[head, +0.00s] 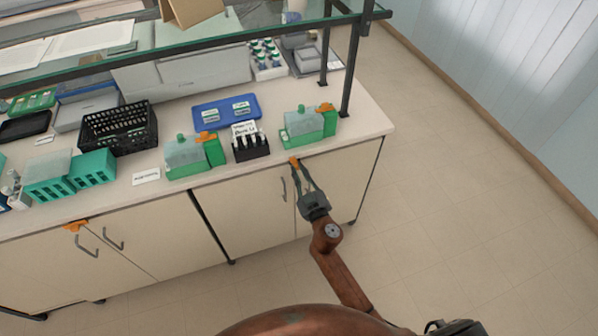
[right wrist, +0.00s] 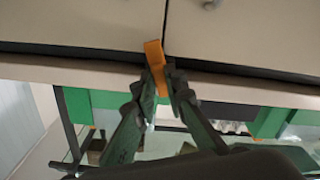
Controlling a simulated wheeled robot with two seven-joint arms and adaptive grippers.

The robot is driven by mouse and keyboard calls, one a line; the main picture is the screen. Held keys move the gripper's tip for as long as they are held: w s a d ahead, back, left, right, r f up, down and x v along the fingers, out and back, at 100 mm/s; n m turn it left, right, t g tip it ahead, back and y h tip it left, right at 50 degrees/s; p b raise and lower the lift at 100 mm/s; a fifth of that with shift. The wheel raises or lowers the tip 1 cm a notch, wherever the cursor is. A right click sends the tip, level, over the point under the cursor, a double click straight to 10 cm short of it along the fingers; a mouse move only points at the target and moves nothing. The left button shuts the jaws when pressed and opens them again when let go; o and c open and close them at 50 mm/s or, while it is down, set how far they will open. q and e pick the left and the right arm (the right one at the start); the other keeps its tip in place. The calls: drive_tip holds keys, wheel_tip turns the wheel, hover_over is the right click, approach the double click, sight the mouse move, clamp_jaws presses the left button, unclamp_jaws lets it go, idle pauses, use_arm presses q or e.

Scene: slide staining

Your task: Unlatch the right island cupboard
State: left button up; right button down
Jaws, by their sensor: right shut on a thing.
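The right island cupboard has two cream doors, a left door (head: 245,212) and a right door (head: 345,185), under the worktop. A small orange latch (head: 294,160) sits at the top of the seam between them. My right gripper (head: 299,167) reaches up to the latch, its fingers shut on it. In the right wrist view, the orange latch (right wrist: 154,54) shows between the fingertips (right wrist: 164,84), across the door seam. The fingers hide part of the latch. Both doors look closed. A bar handle (head: 283,189) is on the left door. My left gripper is not in view.
The left island cupboard has its own orange latch (head: 76,226) and closed doors. Green-and-white boxes (head: 308,125), a black rack (head: 250,148) and a blue tray (head: 226,111) stand on the worktop above. The floor (head: 450,220) to the right is clear.

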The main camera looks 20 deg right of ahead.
drive_tip(key=n, duration=0.3)
drive_tip(key=shift+a+n, duration=0.1)
drive_tip(key=shift+n, duration=0.3)
drive_tip(key=n, duration=0.3)
drive_tip(key=shift+n, duration=0.3)
drive_tip(key=n, duration=0.6)
drive_tip(key=shift+a, duration=0.1)
drive_tip(key=shift+f, duration=0.1)
drive_tip(key=c, duration=2)
unclamp_jaws()
drive_tip(key=shift+o, duration=0.2)
